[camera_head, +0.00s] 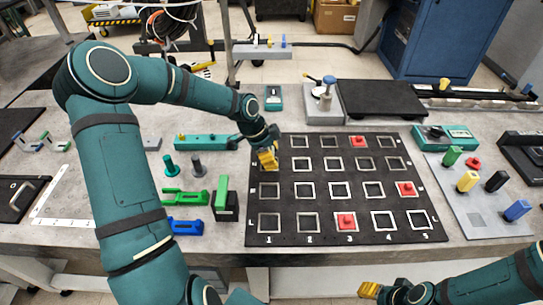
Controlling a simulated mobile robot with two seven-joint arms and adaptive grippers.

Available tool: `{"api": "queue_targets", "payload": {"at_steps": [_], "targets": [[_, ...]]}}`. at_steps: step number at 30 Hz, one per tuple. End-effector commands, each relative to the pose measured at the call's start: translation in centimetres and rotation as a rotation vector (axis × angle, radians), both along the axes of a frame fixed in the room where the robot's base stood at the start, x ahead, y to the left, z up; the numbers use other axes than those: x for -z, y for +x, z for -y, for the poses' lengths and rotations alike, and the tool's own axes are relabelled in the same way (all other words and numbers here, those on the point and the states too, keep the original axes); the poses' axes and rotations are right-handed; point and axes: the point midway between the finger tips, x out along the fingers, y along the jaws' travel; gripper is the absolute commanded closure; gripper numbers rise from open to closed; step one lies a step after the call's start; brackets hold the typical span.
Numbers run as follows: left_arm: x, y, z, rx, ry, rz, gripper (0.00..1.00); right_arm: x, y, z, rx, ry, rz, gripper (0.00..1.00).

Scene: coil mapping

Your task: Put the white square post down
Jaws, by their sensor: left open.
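My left gripper (268,158), with yellow fingertips, is open at the far left edge of the black mat (322,213). It points down over the left column of white square outlines. I cannot make out a white square post there; the fingers cover part of that spot. My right gripper (370,289) shows at the bottom edge, in front of the table, low and away from the mat. Whether its fingers are open is too small to tell.
Red knobbed blocks stand on the mat at the back (359,141), right (406,188) and front (346,221). A grey plate (486,222) with coloured pegs lies at the right. Green holders (184,197) and a blue one (185,227) lie left of the mat. Many mat squares are empty.

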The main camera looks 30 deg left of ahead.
Motion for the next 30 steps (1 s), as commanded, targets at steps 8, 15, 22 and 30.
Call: {"api": "queue_targets", "payload": {"at_steps": [8, 15, 22, 30], "targets": [[-4.5, -0.9, -1.6, -0.004, 0.004, 0.002, 0.50, -1.6, -0.3, 0.0, -0.002, 0.001, -0.007, 0.53], [-8.8, -1.8, -3.1, -0.003, 0.002, 0.001, 0.50, -2.8, -0.5, -0.1, -0.003, 0.003, -0.013, 0.53], [-10.9, -2.3, -3.9, -0.001, 0.001, 0.002, 0.50, -3.3, -0.6, -0.1, -0.004, 0.003, -0.015, 0.53], [-11.1, -2.4, -3.9, 0.000, 0.000, 0.000, 0.50, -3.3, -0.7, -0.1, -0.004, 0.003, -0.016, 0.53]]}}
